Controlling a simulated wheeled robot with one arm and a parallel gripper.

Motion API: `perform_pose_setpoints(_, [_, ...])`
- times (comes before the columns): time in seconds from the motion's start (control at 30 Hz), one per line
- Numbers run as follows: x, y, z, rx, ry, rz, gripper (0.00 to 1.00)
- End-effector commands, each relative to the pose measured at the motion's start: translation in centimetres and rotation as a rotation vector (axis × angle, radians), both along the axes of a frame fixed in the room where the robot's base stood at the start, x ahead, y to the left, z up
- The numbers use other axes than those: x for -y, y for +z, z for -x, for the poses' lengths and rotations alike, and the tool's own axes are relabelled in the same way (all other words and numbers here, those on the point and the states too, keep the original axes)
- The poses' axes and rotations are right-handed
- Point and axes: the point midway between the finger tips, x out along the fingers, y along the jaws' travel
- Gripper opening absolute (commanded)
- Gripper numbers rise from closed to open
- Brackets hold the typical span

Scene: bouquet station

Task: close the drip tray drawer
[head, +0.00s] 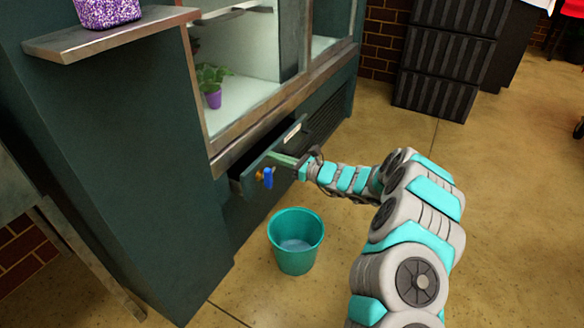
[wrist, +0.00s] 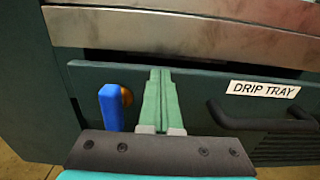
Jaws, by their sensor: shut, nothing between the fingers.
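The drip tray drawer (head: 262,170) is a dark green drawer low in the cabinet, and it stands partly open with a dark gap behind its front. In the wrist view the drawer front (wrist: 205,92) carries a white "DRIP TRAY" label (wrist: 263,89) and a black bar handle (wrist: 262,121) at the right. A blue tap (wrist: 110,107) with an orange-brown base sticks out at the left. My gripper (head: 272,157) is at the drawer front, between tap and handle. Its green fingers (wrist: 159,75) are together and empty; whether they touch the front is unclear.
A teal bucket (head: 295,240) stands on the floor below the drawer. A potted plant (head: 212,87) sits inside the cabinet above. A shelf (head: 105,38) juts out at upper left. Black crates (head: 440,70) stand at the back right.

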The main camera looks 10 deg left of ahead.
Motion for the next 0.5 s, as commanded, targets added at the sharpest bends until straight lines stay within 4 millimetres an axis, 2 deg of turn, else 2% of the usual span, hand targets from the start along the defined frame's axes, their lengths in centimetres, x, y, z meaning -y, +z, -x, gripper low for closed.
perform_pose_setpoints(0.2, [-1.6,0.0,-0.5,0.001,0.001,-0.001,0.00])
perform_pose_setpoints(0.5, [-1.7,0.1,-0.6,0.001,0.000,-0.002,0.00])
